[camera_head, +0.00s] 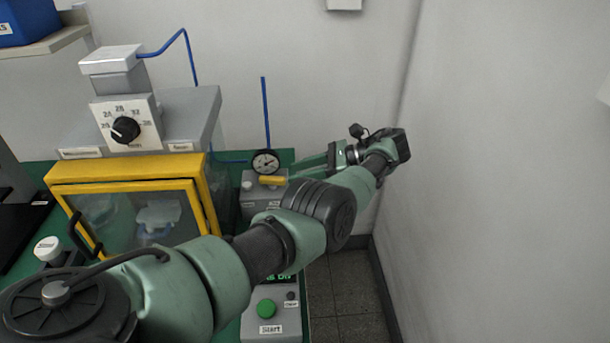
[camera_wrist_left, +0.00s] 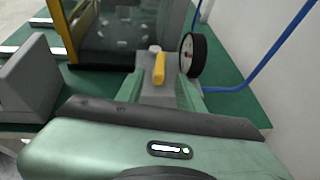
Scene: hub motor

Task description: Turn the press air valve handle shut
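The air valve is a grey block (camera_head: 262,198) with a short yellow handle (camera_head: 272,179) on it, below a round pressure gauge (camera_head: 265,162). The handle lies crosswise in the head view; in the wrist view the yellow handle (camera_wrist_left: 159,68) points towards the camera. My left gripper (camera_head: 296,171) reaches in from the right, with its fingers towards the valve. In the wrist view its green fingers (camera_wrist_left: 160,92) stand apart, one to each side of the handle's line, with nothing between them. Contact with the handle cannot be made out. My right gripper is not in view.
The press with its yellow-framed guard door (camera_head: 130,185) stands left of the valve. A blue air hose (camera_head: 265,110) rises behind the gauge. A control box with a green Start button (camera_head: 266,308) is at the front. The wall (camera_head: 500,180) is close on the right.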

